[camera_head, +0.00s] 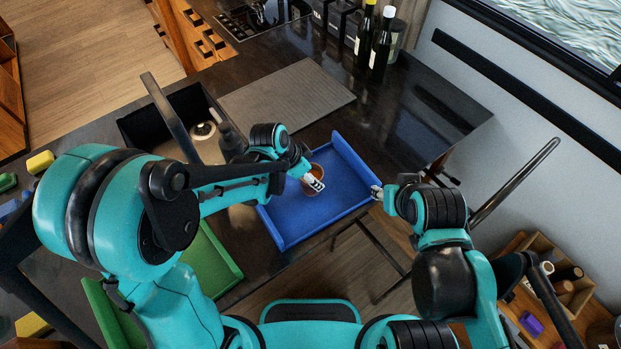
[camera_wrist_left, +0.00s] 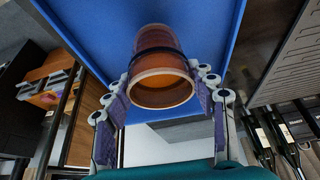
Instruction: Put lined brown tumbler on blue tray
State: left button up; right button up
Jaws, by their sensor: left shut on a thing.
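The brown tumbler (camera_wrist_left: 160,75) has a dark line around it and sits between the fingers of my left gripper (camera_wrist_left: 163,95), which is shut on it. In the head view my left gripper (camera_head: 313,183) is over the blue tray (camera_head: 290,225), with part of the tumbler (camera_head: 317,171) showing behind the fingers. The tray also shows behind the tumbler in the left wrist view (camera_wrist_left: 100,40). I cannot tell whether the tumbler touches the tray floor. My right gripper (camera_head: 377,192) is by the tray's right edge; its finger opening is too small to judge.
A green tray (camera_head: 210,262) lies left of the blue tray. A sink (camera_head: 170,120) and a ribbed grey mat (camera_head: 287,98) are behind. Bottles (camera_head: 381,45) stand at the back right. The counter's front edge runs close to the blue tray.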

pick_arm(q)
jog(key=shift+w+f, duration=0.1)
jog(key=shift+f, duration=0.65)
jog(key=shift+f+b, duration=0.15)
jog(key=shift+b, duration=0.15)
jog(key=o, duration=1.6)
